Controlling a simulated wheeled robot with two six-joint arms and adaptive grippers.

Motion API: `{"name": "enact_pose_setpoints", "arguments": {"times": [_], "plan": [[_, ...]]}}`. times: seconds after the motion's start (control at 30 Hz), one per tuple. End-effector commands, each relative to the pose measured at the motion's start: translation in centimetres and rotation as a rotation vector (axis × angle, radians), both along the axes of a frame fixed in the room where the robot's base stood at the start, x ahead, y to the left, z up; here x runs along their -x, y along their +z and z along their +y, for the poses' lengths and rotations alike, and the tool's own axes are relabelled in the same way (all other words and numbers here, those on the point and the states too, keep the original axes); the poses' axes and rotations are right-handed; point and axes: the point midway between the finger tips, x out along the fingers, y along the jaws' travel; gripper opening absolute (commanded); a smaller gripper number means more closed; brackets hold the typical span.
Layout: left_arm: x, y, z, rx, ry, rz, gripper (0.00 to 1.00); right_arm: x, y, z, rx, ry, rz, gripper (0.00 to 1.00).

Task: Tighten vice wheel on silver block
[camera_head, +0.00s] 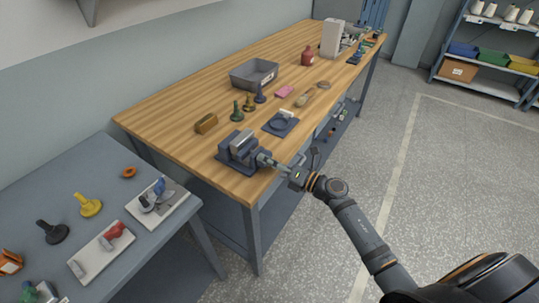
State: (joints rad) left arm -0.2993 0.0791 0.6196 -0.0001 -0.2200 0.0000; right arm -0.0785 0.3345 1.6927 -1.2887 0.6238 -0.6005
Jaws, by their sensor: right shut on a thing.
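The vice (241,149) is a blue-grey block on a dark base at the near corner of the wooden workbench. A silver-grey block appears between its jaws, but it is too small to tell how tightly it sits. The vice wheel (265,160) is at the vice's right side, partly hidden by my gripper. My right gripper (284,167) reaches in from the lower right and is shut on the vice wheel at the bench edge. My left gripper is not in view.
A grey side table (85,188) with tools stands at left. The floor at right is clear.

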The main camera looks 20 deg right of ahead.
Motion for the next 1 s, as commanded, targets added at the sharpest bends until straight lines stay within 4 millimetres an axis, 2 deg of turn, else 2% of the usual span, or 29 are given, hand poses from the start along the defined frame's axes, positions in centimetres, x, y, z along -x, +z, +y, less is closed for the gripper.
{"name": "enact_pose_setpoints", "arguments": {"times": [0.03,0.5,1.0], "plan": [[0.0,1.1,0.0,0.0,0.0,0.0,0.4,0.0,0.6,0.0,-0.037,-0.001,0.029,0.22],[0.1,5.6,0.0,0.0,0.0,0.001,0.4,0.0,0.6,0.0,-0.386,-0.001,0.3,0.22],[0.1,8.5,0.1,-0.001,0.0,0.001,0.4,0.0,0.4,0.0,-0.654,0.0,0.508,0.22]]}}
